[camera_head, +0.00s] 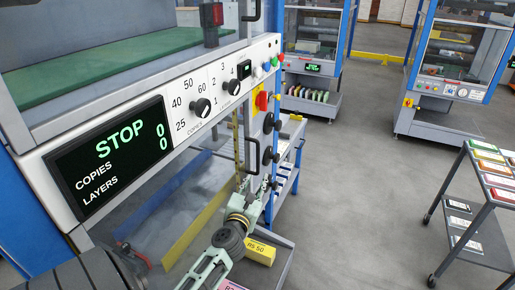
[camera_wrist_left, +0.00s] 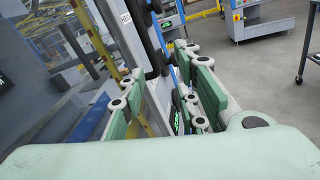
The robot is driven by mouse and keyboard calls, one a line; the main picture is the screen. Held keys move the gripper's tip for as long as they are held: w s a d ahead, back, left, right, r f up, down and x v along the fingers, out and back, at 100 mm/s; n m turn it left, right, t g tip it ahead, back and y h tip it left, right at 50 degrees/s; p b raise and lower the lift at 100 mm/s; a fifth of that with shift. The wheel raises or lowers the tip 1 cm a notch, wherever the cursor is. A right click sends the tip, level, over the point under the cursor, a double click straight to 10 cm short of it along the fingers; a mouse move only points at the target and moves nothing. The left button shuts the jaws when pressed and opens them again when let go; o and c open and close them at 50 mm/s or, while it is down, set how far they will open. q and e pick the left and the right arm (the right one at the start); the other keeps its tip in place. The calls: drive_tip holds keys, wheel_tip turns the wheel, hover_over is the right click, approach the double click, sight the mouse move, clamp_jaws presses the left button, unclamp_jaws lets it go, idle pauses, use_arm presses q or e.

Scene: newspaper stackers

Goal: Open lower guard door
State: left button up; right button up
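The lower guard door (camera_head: 190,195) is a clear panel under the control panel of the near machine, and it looks shut. A black upright handle (camera_head: 248,150) is at its right side. My left gripper (camera_head: 255,186) is just below the handle, reaching up toward it. In the left wrist view, the gripper (camera_wrist_left: 160,100) is open, with green pads wide apart. The black handle (camera_wrist_left: 157,45) shows beyond and between the fingers; I cannot tell whether they touch it. My right gripper is not in view.
The control panel's display (camera_head: 110,155) reads STOP. Black knobs (camera_head: 268,155) sit right of the door. A yellow box (camera_head: 260,251) lies on a low shelf beside my left arm. A cart (camera_head: 480,200) stands at the right. The floor between is clear.

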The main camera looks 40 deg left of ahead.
sight(257, 158)
use_arm(q)
drive_tip(key=w+a+r+n, duration=0.1)
drive_tip(key=w, duration=0.1)
drive_tip(key=w+a+r+n+p, duration=0.1)
drive_tip(key=w+a+r, duration=0.2)
drive_tip(key=w+r, duration=0.1)
drive_tip(key=shift+w+a+n+y, duration=0.3)
drive_tip(key=shift+w+a+n, duration=0.1)
drive_tip(key=shift+c, duration=0.5)
clamp_jaws()
